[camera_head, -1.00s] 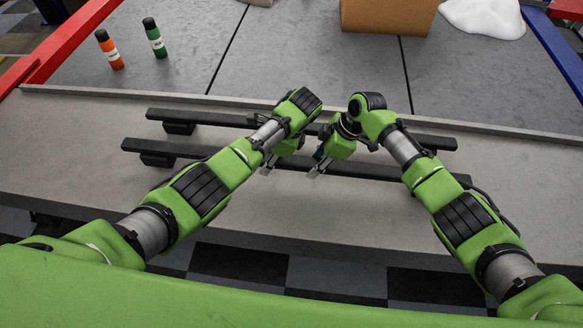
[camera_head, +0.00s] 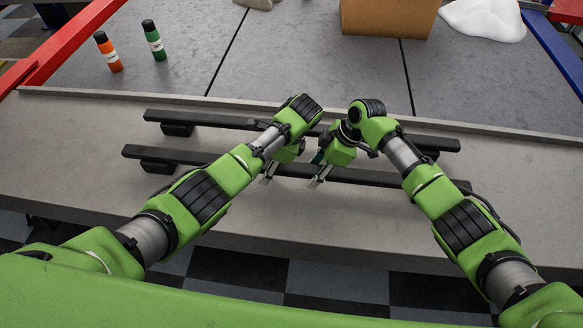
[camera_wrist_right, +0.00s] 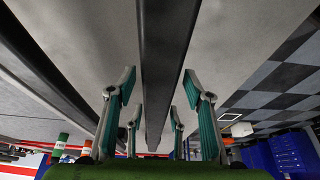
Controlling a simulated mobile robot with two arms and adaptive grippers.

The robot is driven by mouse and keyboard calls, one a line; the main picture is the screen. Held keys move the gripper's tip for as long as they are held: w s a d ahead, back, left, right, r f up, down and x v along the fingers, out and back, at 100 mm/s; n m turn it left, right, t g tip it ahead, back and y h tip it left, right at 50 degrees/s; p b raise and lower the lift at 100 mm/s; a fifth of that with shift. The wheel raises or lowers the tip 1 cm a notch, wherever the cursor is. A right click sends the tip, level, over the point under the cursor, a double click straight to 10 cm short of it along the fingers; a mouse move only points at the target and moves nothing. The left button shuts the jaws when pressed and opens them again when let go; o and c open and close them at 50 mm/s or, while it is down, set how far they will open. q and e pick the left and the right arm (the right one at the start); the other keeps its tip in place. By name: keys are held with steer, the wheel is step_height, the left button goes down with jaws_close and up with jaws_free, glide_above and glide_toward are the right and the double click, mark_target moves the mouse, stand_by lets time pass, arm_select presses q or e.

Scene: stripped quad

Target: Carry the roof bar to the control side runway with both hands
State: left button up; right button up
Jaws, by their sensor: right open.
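Two long black bars lie roughly parallel on a grey ledge, a far bar (camera_head: 200,119) and a near bar (camera_head: 190,157); I cannot tell which is the roof bar meant. My left gripper (camera_head: 268,179) is over the middle of the near bar, largely hidden by its wrist, and its opening is unclear. My right gripper (camera_head: 318,183) is just right of it, also at the near bar. In the right wrist view my right gripper (camera_wrist_right: 160,92) is open, with a black bar (camera_wrist_right: 165,60) running between its fingers in the picture. No contact is visible.
The grey ledge (camera_head: 80,150) has bare room in front of the bars. Behind it is a dark grey surface (camera_head: 300,60) with an orange bottle (camera_head: 109,54), a green bottle (camera_head: 154,42), a brown box (camera_head: 390,14) and a white lump (camera_head: 485,18).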

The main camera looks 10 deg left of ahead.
arm_select(q)
steer(key=v, duration=1.1)
steer(key=shift+d+r, duration=0.1)
steer(key=shift+r, duration=0.25)
arm_select(e)
steer(key=shift+r, duration=0.1)
steer(key=v, duration=1.2)
